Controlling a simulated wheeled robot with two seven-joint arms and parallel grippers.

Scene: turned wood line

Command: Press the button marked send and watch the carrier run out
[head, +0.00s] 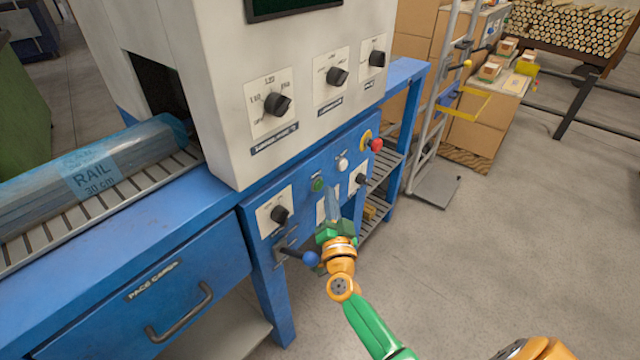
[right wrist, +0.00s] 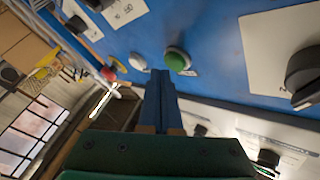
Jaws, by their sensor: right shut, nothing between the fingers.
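No lettering reading send is legible on the buttons. On the blue front panel (head: 300,178) are a green button (head: 318,184), a white button (head: 342,163) and a red button (head: 377,144). My right gripper (head: 331,198) is shut and empty in front of this panel, just below the green button. In the right wrist view, its fingertips (right wrist: 160,78) lie between the green button (right wrist: 177,60) and the white button (right wrist: 138,61); contact cannot be told. I cannot identify the carrier for sure. My left gripper is not in view.
A wrapped bundle marked RAIL (head: 90,175) lies on a slatted bed at left, by the machine's dark opening. A blue-knobbed lever (head: 310,258) and a black knob (head: 280,214) sit close to my right gripper.

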